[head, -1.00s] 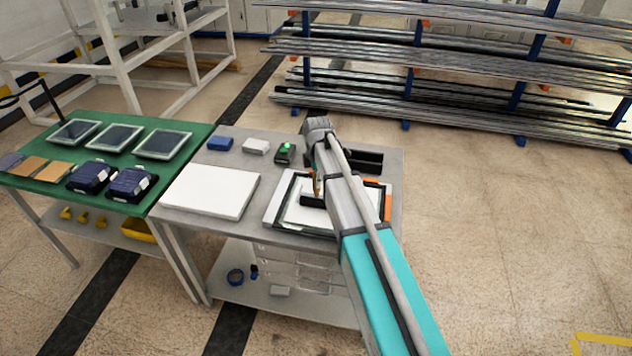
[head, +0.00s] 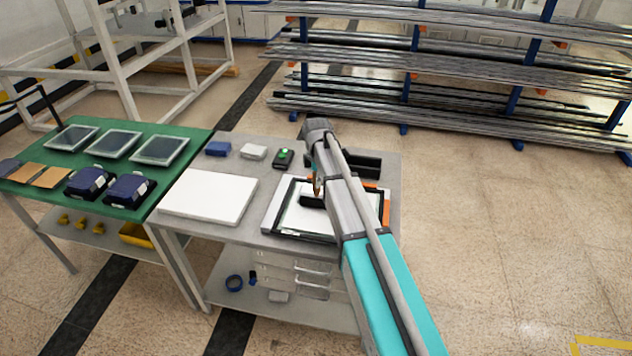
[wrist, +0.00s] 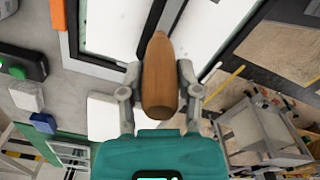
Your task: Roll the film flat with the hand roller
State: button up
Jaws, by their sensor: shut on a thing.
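My gripper (wrist: 160,95) is shut on the brown wooden handle (wrist: 160,75) of the hand roller, seen in the wrist view. In the head view the black roller part (head: 311,201) is low over the white film (head: 290,219) in its dark frame on the grey table. I cannot tell whether the roller touches the film. The film also shows in the wrist view (wrist: 215,22). My arm hides the right part of the frame and most of the gripper in the head view.
A white board (head: 207,196) lies left of the frame. A blue block (head: 217,149), a white block (head: 253,152) and a dark device with a green light (head: 284,158) stand behind. A green table (head: 50,183) with cases and trays adjoins on the left.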

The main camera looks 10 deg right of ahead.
jog(key=shift+w+d, duration=0.15)
jog(key=shift+w, duration=0.4)
jog(key=shift+w+d, duration=0.25)
jog(key=shift+w, duration=0.35)
jog(key=shift+w+d, duration=0.2)
jog(key=shift+w, duration=0.4)
jog(key=shift+w+d, duration=0.2)
jog(key=shift+w, duration=0.5)
jog(key=shift+w+d, duration=0.2)
jog(key=shift+w, duration=0.45)
jog(key=shift+s, duration=0.2)
jog(key=shift+s+a+f, duration=0.1)
jog(key=shift+s+a, duration=0.1)
jog(key=shift+s, duration=0.4)
jog(key=shift+s+a, duration=0.2)
jog(key=shift+s, duration=0.5)
